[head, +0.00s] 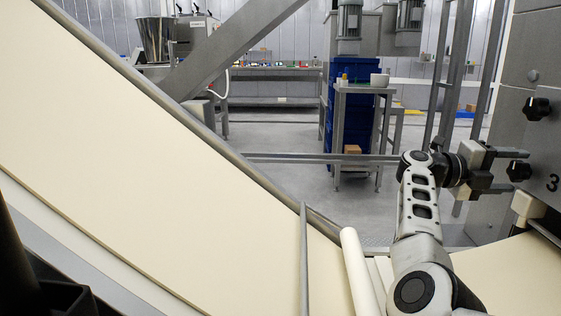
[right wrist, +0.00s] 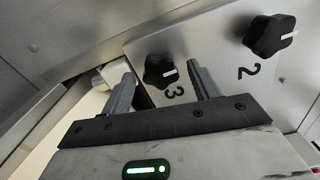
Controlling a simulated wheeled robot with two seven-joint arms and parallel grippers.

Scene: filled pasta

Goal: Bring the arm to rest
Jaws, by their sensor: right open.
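My right arm (head: 418,205) reaches up from the bottom right of the head view, beside the machine's grey panel. My right gripper (head: 508,170) is at its end, pointing right toward the panel. In the right wrist view the two fingers (right wrist: 160,84) stand wide apart with nothing held. A black knob marked 3 (right wrist: 158,70) shows between the fingers; I cannot tell whether they touch it. A second knob, marked 2 (right wrist: 270,35), is to its right, clear of the fingers. My left gripper is not in view.
A cream conveyor belt (head: 120,170) with a metal rail slopes across the left. A white roller (head: 361,272) and another belt (head: 520,275) lie near my right arm. Farther back are a small metal table (head: 355,88), blue crates (head: 345,120) and open grey floor (head: 290,180).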

